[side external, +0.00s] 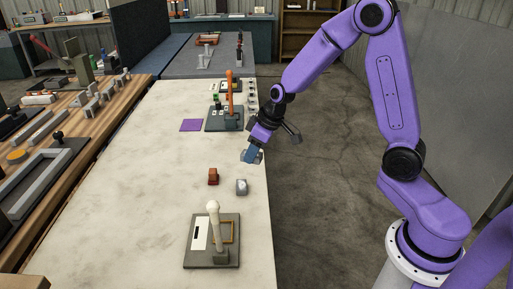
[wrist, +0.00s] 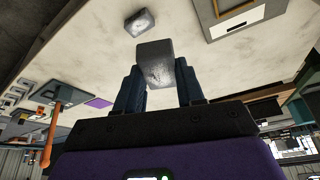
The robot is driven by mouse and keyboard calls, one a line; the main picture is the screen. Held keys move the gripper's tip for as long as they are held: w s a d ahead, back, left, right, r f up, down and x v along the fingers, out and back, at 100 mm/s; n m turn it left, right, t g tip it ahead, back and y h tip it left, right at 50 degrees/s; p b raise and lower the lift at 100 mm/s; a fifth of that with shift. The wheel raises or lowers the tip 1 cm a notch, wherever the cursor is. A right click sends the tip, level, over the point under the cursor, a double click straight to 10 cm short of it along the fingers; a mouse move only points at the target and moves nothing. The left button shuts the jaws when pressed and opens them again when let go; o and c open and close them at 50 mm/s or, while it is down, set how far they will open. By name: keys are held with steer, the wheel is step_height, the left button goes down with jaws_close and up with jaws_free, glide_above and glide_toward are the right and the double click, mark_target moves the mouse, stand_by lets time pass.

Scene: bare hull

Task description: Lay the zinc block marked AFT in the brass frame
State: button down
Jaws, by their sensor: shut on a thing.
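My gripper (side external: 252,156) is shut on a grey metal block and holds it above the pale table, near its right edge. In the wrist view the held block (wrist: 155,62) sits between the blue fingers (wrist: 157,88). A second grey block (side external: 241,186) lies on the table; it also shows in the wrist view (wrist: 139,22). No marking is readable on either block, so I cannot tell which is AFT. The brass frame (side external: 234,231) is on a grey plate (side external: 211,259) at the table's near end, apart from the held block.
A cream post with a round knob (side external: 213,208) rises from the plate beside the frame. A purple mat (side external: 191,125) and an orange post (side external: 230,95) are farther back. The table's left middle is clear.

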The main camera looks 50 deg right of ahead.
steer(key=s+a+n+g+y, duration=0.1)
steer(key=s+a+n+g, duration=0.2)
steer(key=a+n+g, duration=1.05)
steer(key=shift+w+a+f+n+t, duration=0.1)
steer(key=shift+a+f+n+t, duration=0.2)
steer(key=shift+f+n+t, duration=1.6)
steer(key=shift+w+a+f+n+t, duration=0.25)
steer(key=shift+f+n, duration=0.75)
steer(key=shift+f, duration=2.15)
steer(key=shift+s+a+f+n+t, duration=0.1)
steer(key=shift+a+f+n+t, duration=0.25)
steer(key=shift+f+n+t, duration=1.55)
steer(key=shift+f+m+g, duration=0.45)
steer(key=shift+f+g, duration=0.2)
steer(key=shift+g, duration=0.35)
steer(key=c, duration=0.7)
jaws_free()
steer(key=shift+w+d+r, duration=0.1)
steer(key=shift+w+r, duration=0.1)
steer(key=shift+r, duration=0.1)
steer(key=shift+o, duration=0.5)
step_height(320, 180, up, 8)
steer(key=shift+w+d, duration=0.3)
steer(key=shift+d, duration=0.05)
steer(key=shift+r, duration=0.65)
